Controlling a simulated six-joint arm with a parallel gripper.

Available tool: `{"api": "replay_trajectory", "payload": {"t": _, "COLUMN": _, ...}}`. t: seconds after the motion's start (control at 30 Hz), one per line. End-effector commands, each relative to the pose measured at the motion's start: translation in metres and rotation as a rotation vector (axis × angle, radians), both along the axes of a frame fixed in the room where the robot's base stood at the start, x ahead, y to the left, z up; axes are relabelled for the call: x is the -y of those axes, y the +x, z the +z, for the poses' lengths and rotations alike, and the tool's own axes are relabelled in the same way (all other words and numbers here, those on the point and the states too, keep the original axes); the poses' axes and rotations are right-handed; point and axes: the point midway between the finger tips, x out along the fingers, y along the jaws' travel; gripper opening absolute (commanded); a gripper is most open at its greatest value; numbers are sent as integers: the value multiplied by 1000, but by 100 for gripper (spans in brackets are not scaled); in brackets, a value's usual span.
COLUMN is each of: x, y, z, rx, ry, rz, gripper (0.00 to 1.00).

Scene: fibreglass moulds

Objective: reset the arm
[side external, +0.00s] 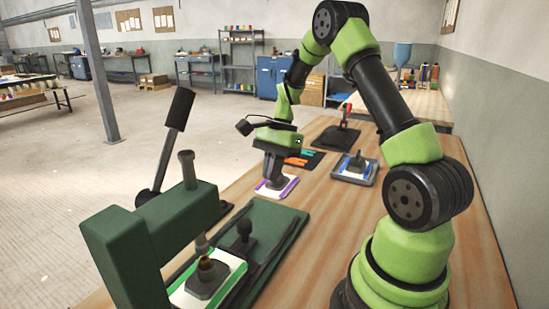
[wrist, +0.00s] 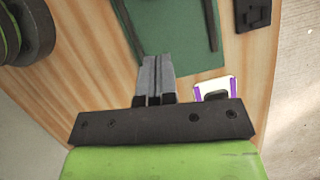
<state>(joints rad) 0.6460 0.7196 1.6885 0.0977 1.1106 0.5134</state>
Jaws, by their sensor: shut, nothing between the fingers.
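My gripper (side external: 275,180) points down over the wooden workbench (side external: 335,225). In the side external view its lower end overlaps a white plate with purple edges (side external: 290,184), and I cannot tell whether they touch. In the wrist view the two grey fingers of my gripper (wrist: 155,65) are together with nothing between them. There the purple-edged plate (wrist: 228,83) lies just right of the fingers, partly hidden by the gripper body.
Bare wood lies front right.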

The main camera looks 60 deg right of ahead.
Motion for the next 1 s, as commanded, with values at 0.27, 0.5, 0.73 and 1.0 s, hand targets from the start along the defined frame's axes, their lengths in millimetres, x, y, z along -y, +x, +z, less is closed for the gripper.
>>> {"api": "replay_trajectory", "payload": {"t": 0.27, "x": 8, "y": -1, "z": 31, "rx": 8, "ry": -7, "rz": 13, "gripper": 0}}
{"api": "replay_trajectory", "payload": {"t": 0.5, "x": -38, "y": -5, "z": 89, "rx": 156, "ry": -134, "rz": 254, "gripper": 0}}
{"api": "replay_trajectory", "payload": {"t": 0.73, "x": -105, "y": -41, "z": 147, "rx": 388, "ry": -312, "rz": 619, "gripper": 0}}
{"api": "replay_trajectory", "payload": {"t": 1.0, "x": -158, "y": -104, "z": 174, "rx": 670, "ry": -506, "rz": 1000, "gripper": 0}}
